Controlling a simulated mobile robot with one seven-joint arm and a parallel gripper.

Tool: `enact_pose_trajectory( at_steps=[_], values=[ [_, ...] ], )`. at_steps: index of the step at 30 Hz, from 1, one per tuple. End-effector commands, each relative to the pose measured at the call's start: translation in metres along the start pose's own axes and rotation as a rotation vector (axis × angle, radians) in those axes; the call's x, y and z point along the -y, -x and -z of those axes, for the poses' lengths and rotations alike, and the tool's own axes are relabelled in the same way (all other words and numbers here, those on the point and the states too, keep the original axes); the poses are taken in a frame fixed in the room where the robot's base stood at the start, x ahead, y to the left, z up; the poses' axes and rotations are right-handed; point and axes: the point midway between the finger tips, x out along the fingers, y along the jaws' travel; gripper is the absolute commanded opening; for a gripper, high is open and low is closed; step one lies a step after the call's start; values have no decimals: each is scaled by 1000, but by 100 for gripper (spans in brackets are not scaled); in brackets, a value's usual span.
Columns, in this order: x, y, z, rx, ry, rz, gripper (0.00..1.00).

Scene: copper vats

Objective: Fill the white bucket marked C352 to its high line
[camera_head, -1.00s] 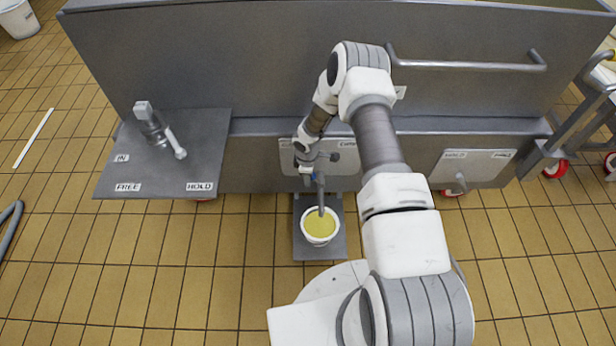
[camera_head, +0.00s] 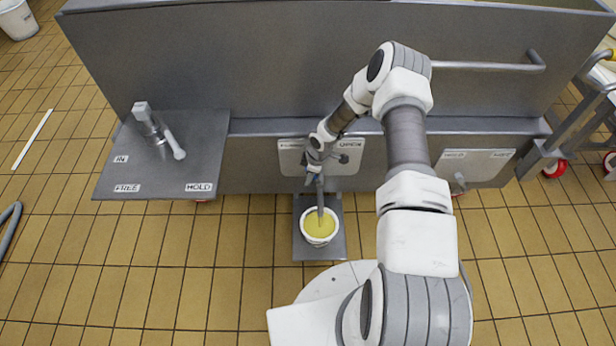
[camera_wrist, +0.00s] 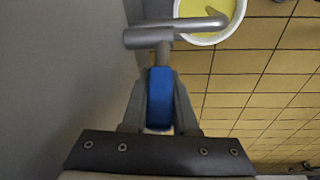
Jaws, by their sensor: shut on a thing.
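A white bucket (camera_head: 319,243) holds yellow liquid (camera_head: 319,226) on a grey plate (camera_head: 304,246) low in front of the vat. No C352 mark or high line is readable. A grey outlet pipe (camera_head: 321,194) reaches over the bucket; the wrist view shows the pipe (camera_wrist: 185,30) ending above the bucket (camera_wrist: 236,18). I cannot tell whether liquid is flowing. My gripper (camera_head: 312,178) is at the valve above the bucket. In the wrist view, my gripper (camera_wrist: 160,92) is shut on the blue valve handle (camera_wrist: 160,100).
Behind the valve is a panel (camera_head: 347,166) with an OPEN label on its right. A shelf (camera_head: 190,135) at left carries a grey fitting and labels IN, FREE and HOLD. A wheeled frame (camera_head: 570,130) stands at right. Tiled floor at left is mostly clear.

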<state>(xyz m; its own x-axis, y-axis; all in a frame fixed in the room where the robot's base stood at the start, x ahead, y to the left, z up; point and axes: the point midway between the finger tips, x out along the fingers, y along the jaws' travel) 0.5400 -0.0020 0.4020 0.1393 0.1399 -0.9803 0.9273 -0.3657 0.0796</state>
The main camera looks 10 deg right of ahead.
Motion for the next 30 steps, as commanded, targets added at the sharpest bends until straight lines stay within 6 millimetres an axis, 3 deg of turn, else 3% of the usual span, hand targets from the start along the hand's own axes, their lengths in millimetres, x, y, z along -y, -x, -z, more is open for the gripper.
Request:
enact_pose_trajectory(
  at_steps=[9,20,21,24,26,30],
  values=[
    [0,3,-4,-103,-14,17,0],
    [-1,4,-4,-111,-11,17,0],
    [-1,4,-4,-111,-11,17,29],
    [-1,4,-4,-111,-11,17,47],
    [-1,4,-4,-111,-11,17,57],
    [-1,4,-4,-111,-12,17,57]
  ],
)
